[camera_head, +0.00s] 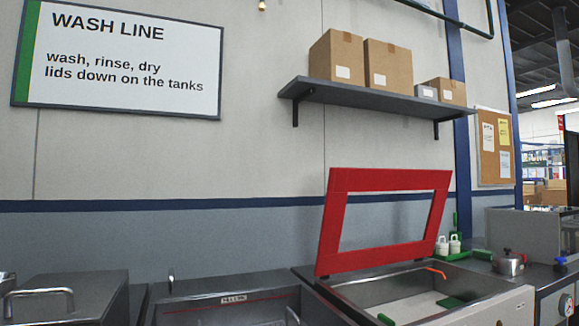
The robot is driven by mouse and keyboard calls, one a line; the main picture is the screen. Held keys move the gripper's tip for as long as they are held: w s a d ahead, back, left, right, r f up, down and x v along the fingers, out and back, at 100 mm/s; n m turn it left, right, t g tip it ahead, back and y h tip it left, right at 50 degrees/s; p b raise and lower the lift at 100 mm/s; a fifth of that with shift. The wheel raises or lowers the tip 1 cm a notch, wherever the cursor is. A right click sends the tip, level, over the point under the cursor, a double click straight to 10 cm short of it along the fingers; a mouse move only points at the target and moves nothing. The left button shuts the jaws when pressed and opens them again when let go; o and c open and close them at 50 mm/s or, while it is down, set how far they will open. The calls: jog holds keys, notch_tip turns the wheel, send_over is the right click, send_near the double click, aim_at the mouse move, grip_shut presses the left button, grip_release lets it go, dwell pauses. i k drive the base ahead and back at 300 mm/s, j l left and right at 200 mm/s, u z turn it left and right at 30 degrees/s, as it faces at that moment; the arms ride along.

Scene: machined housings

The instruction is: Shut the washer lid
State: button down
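A red, frame-shaped lid (335,222) stands raised and tilted back at the rear of the open steel tank (338,291) on the right; I take it for the washer lid. The wall shows through its middle. The tank under it is open, with a pale floor and green pieces inside. A small orange-red piece (436,272) is at the tank's back rim. The front of the tank is cut off by the bottom edge. My gripper does not show in this view.
A middle tank (215,282) and a steel unit with a bar handle (38,292) stand to the left. A small lidded pot (509,264) and white bottles (448,244) are right of the lid. A shelf (372,97) with boxes hangs above the lid, apart from it.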

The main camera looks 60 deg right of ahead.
aim_at(341, 180)
jog(key=u, duration=0.95)
jog(key=k+l+u, duration=0.3)
jog(key=k+l, duration=0.2)
jog(key=k, duration=0.15)
jog(key=k+l, duration=0.2)
jog(key=k, duration=0.2)
jog(key=k+l, duration=0.2)
jog(key=k, duration=0.15)
